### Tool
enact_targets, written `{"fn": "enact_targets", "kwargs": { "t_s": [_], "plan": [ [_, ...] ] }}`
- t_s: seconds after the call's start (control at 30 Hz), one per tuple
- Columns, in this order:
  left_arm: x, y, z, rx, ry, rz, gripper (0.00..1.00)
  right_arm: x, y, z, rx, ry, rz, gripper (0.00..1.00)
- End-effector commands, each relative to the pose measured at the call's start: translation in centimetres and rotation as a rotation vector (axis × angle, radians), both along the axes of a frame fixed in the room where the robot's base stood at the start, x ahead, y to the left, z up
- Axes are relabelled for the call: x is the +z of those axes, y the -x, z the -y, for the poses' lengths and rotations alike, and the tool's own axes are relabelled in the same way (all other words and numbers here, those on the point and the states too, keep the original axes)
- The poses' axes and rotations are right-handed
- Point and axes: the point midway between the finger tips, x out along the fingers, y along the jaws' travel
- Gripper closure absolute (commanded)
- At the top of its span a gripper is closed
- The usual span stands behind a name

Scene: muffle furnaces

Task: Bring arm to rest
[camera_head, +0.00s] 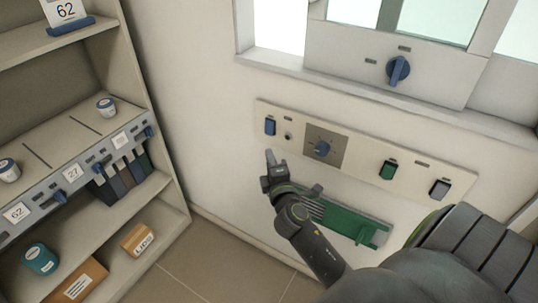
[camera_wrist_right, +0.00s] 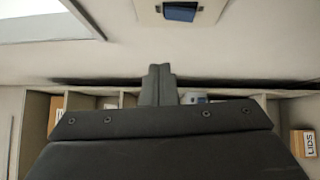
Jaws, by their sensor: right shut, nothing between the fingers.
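My right gripper (camera_head: 272,163) is in front of the white wall in the head view, just below the left end of the wall switch panel (camera_head: 360,149). Its fingers are together and empty. In the right wrist view the shut fingers (camera_wrist_right: 158,80) point toward a blue rocker switch (camera_wrist_right: 180,12) on a light plate, with a gap between them. The same blue switch (camera_head: 270,127) is above the fingertips in the head view. My right arm (camera_head: 308,236) reaches up from the lower right. My left gripper is not in view.
A green holder (camera_head: 372,231) is on the wall below. A shelf unit (camera_head: 152,108) with jars and boxes stands at left. A window with a blue handle (camera_head: 398,70) is above.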

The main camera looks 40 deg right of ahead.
Motion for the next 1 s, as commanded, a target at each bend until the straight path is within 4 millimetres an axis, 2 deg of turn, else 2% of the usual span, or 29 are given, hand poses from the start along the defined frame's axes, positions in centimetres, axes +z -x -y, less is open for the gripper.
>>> {"fn": "enact_targets", "kwargs": {
  "t_s": [0.47, 0.57, 0.67, 0.77, 0.8, 0.87, 0.9, 1.0],
  "plan": [
    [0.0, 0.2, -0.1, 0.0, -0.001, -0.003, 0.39, 0.0, 0.0, 0.0, 0.0, -0.001, 0.0, 1.0],
    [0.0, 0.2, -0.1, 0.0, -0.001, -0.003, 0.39, -1.0, 0.0, 0.0, 0.002, -0.019, -0.016, 1.0],
    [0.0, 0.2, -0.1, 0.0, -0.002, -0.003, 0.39, -4.7, 0.0, 0.2, 0.008, -0.089, -0.077, 1.0],
    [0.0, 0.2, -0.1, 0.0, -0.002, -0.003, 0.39, -11.0, 0.8, 0.3, 0.007, -0.219, -0.178, 1.0],
    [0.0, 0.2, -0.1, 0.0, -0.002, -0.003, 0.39, -14.0, 1.5, 0.3, 0.0, -0.284, -0.225, 1.0],
    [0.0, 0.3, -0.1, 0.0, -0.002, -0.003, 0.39, -18.5, 2.8, 0.3, -0.016, -0.385, -0.293, 1.0],
    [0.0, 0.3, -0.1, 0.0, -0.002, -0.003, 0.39, -21.4, 4.0, 0.2, -0.032, -0.453, -0.337, 1.0],
    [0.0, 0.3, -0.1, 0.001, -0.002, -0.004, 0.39, -28.2, 7.6, 0.0, -0.09, -0.62, -0.439, 1.0]
  ]
}}
